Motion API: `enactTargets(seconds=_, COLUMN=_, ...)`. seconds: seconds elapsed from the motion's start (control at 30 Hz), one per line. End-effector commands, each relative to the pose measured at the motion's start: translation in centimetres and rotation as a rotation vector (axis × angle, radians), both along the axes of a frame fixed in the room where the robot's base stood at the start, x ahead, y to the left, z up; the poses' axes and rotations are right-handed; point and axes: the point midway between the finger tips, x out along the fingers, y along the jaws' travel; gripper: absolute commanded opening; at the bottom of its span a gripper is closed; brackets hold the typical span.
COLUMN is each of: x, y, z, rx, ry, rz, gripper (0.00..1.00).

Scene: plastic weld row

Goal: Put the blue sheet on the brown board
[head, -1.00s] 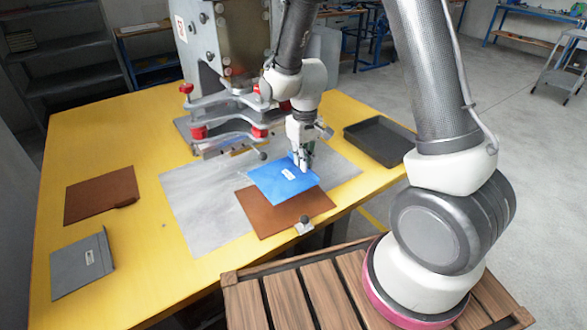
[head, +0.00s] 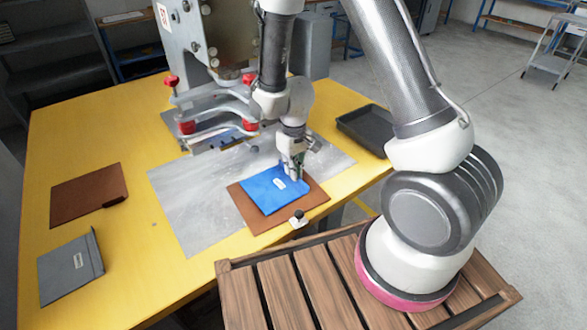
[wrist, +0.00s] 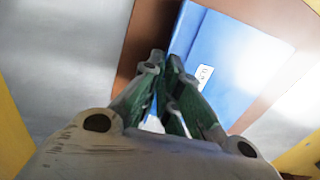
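The blue sheet (head: 270,190), with a small white label, lies flat over the brown board (head: 247,217) on the grey metal plate. Brown shows around the sheet's sides; I cannot tell whether the sheet fully touches the board. My gripper (head: 294,178) is at the sheet's far right edge, its fingers close together on that edge. In the wrist view, my gripper (wrist: 166,66) has blue between its fingers; the sheet (wrist: 215,60) and board (wrist: 148,40) stretch out beyond the tips.
A black tray (head: 363,130) is at right. Another brown panel (head: 85,195) and a grey panel (head: 68,268) lie at left. A small black-knobbed stop (head: 298,219) is at the board's front edge.

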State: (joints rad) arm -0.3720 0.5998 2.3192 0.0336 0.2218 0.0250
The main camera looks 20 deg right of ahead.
Motion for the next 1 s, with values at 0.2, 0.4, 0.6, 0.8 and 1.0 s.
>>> enactTargets(seconds=0.2, x=0.0, y=0.0, z=-0.2, rx=0.0, ry=0.0, rz=0.0, gripper=0.27)
enactTargets(seconds=0.4, x=0.0, y=0.0, z=-0.2, rx=0.0, ry=0.0, rz=0.0, gripper=0.27)
enactTargets(seconds=0.6, x=0.0, y=0.0, z=0.5, rx=0.0, ry=-0.001, rz=0.0, gripper=0.27)
enactTargets(seconds=0.8, x=0.2, y=0.0, z=4.3, rx=0.003, ry=-0.006, rz=-0.001, gripper=0.27)
enactTargets(seconds=1.0, x=0.1, y=0.0, z=8.8, rx=0.003, ry=-0.005, rz=-0.001, gripper=0.27)
